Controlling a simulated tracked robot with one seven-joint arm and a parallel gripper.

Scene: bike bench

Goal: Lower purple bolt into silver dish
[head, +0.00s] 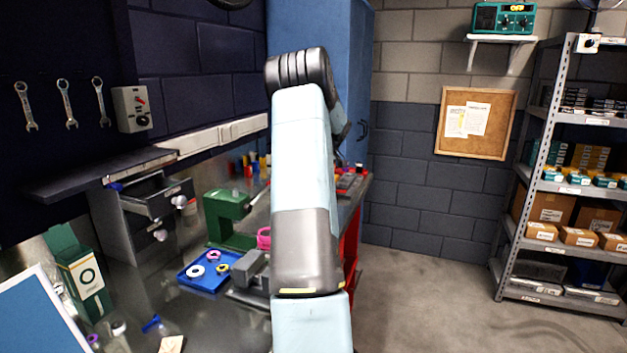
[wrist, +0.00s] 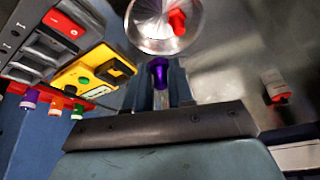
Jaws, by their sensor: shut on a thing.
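My gripper (wrist: 161,66) shows in the wrist view, its two fingers shut on the purple bolt (wrist: 158,76). The bolt sits between the fingertips. The round silver dish (wrist: 146,38) is at the top of the wrist view, just past the fingertips, its upper part cut off by the frame edge. A red piece (wrist: 177,21) lies in the dish. The bolt's head is close to the dish's near rim in the picture; the height between them cannot be told. In the head view my arm hides the gripper, the bolt and the dish.
A yellow-and-black device (wrist: 92,74) and a grey one with a red switch (wrist: 50,45) stand left in the wrist view, beside a red rack (wrist: 75,97) of coloured-handled tools.

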